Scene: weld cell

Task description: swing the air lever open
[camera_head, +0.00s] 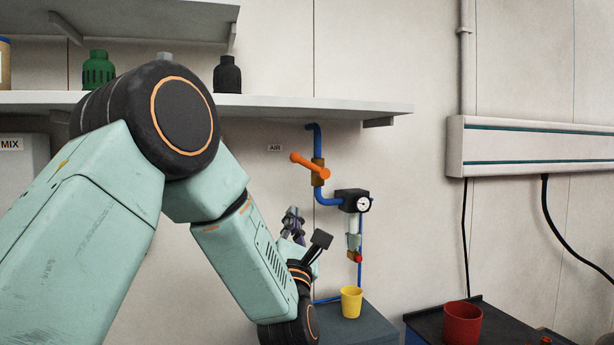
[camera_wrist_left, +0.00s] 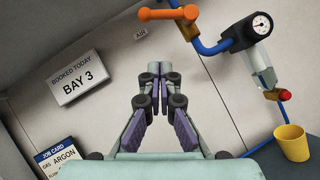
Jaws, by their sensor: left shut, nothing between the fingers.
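The air lever (camera_head: 310,165) is orange and sits on a brass valve on a blue pipe (camera_head: 324,199), right of a small AIR label (camera_head: 275,147). It slants up to the left, across the pipe. In the left wrist view the lever (camera_wrist_left: 165,14) shows at the top, above and beyond the fingertips. My left gripper (camera_head: 293,215) is below and a little left of the lever, apart from it. In the left wrist view the left gripper (camera_wrist_left: 160,76) has its fingertips together with nothing between them. My right gripper is in neither view.
A regulator with a gauge (camera_head: 363,204) hangs on the pipe right of the lever. Below it a yellow cup (camera_head: 351,301) stands on a dark grey surface. A red cup (camera_head: 462,323) is farther right. A shelf (camera_head: 330,105) runs above the lever.

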